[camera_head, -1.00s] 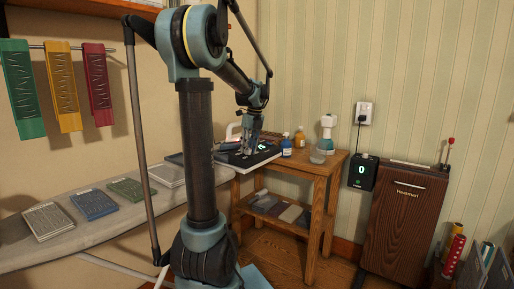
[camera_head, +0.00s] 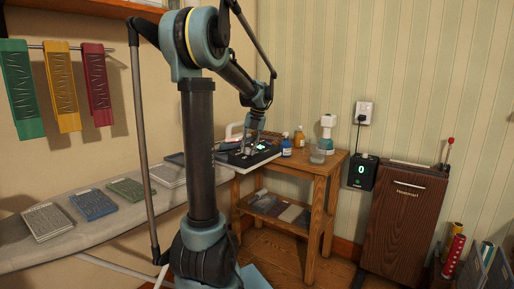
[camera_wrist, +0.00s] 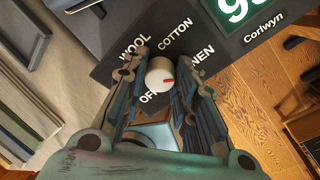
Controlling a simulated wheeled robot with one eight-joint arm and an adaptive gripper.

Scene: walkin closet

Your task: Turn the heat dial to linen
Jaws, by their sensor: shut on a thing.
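The white heat dial (camera_wrist: 160,75) sits on a dark panel (camera_wrist: 112,72) between the fingers of my gripper (camera_wrist: 160,80). My gripper is shut on the dial, one finger on each side. The dial's red mark points right and slightly down in the wrist view. The panel reads WOOL at upper left, COTTON above, LINEN (camera_wrist: 203,63) at right and OFF at lower left. A finger hides part of LINEN, and OFF is partly covered. In the head view my gripper (camera_head: 253,142) is over the dark unit (camera_head: 262,155) on the wooden table; the dial is too small to see there.
A green display (camera_wrist: 238,10) beside the labels is cut off. Bottles (camera_head: 300,140) and a glass (camera_head: 318,154) stand to the right on the wooden table (camera_head: 325,168). An ironing board (camera_head: 85,235) with several coloured pads is at left. A wooden cabinet (camera_head: 403,225) stands at right.

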